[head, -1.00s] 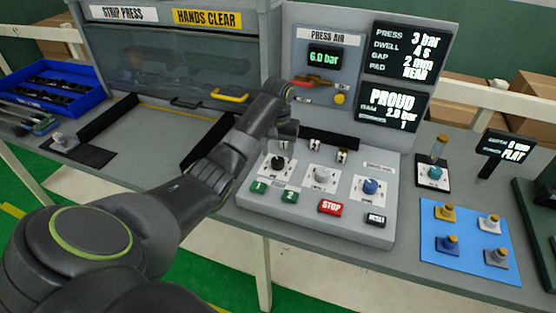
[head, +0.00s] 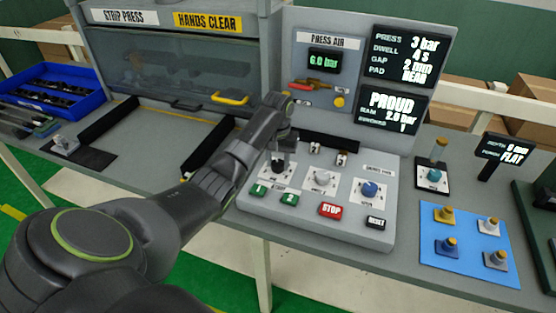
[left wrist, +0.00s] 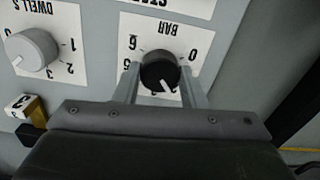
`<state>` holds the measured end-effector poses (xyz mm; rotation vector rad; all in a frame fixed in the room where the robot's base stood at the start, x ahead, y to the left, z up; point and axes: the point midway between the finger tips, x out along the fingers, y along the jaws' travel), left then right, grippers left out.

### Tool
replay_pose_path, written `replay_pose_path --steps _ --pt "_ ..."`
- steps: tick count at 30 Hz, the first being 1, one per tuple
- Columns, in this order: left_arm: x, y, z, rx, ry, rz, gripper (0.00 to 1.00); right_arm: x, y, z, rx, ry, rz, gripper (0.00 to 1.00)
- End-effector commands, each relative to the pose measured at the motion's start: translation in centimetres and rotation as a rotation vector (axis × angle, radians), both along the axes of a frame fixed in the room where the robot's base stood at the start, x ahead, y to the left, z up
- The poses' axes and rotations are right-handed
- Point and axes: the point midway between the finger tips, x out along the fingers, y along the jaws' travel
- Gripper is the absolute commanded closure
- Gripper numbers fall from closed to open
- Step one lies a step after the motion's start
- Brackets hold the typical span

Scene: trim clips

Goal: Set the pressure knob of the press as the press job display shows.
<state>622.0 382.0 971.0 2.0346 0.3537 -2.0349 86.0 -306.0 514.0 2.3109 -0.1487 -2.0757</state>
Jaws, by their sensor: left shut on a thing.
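The press job display (head: 410,55) reads PRESS 3 bar, DWELL 4 s, GAP 2 mm and a PAD line. The black pressure knob (left wrist: 158,72) sits on a white BAR dial plate (left wrist: 165,30), seen upside down in the left wrist view. Its white pointer aims down and slightly right there, near low numerals partly hidden by the gripper. My left gripper (left wrist: 160,82) has a finger on each side of the knob and is shut on it. In the head view the left gripper (head: 279,157) covers most of the knob. My right gripper is not in view.
The grey DWELL knob (head: 321,176) and a blue knob (head: 369,188) stand to the right on the panel. Green start buttons (head: 259,191), a red STOP button (head: 331,210) and a reset button (head: 376,222) lie in front. The PRESS AIR gauge (head: 324,61) reads 6.0 bar.

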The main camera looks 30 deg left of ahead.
Motion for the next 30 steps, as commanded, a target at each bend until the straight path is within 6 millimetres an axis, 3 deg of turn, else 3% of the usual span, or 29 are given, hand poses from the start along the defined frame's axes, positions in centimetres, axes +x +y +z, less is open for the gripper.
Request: replay_pose_path --steps 11,30 --pt "0.0 0.0 0.4 0.000 0.001 -0.115 0.85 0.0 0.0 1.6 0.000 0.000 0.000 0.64" --pt "0.0 0.0 0.3 0.000 0.000 -0.581 0.85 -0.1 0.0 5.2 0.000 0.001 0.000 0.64"
